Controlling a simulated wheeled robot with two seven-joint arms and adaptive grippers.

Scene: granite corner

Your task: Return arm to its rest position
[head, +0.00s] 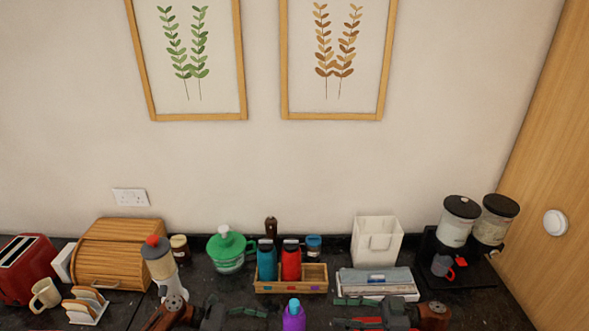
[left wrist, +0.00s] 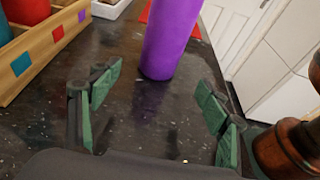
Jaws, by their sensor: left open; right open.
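My left gripper (head: 262,312) is low in the head view, left of a purple bottle (head: 294,316). In the left wrist view, my left gripper (left wrist: 160,80) has its green-padded fingers spread wide with nothing between them. The purple bottle (left wrist: 171,38) stands upright on the dark counter just beyond those fingertips, apart from them; its top is cut off. My right gripper (head: 338,311) is low in the head view, right of the purple bottle, open and seemingly empty. The bottom edge cuts off part of the bottle in the head view.
A wooden caddy (head: 263,287) behind the grippers holds a teal bottle (head: 266,262) and a red bottle (head: 291,262); its right compartment looks empty. A grey and white box (head: 376,281) lies behind my right gripper. A grinder-like item (head: 160,264) stands left, a dispenser (head: 459,222) right.

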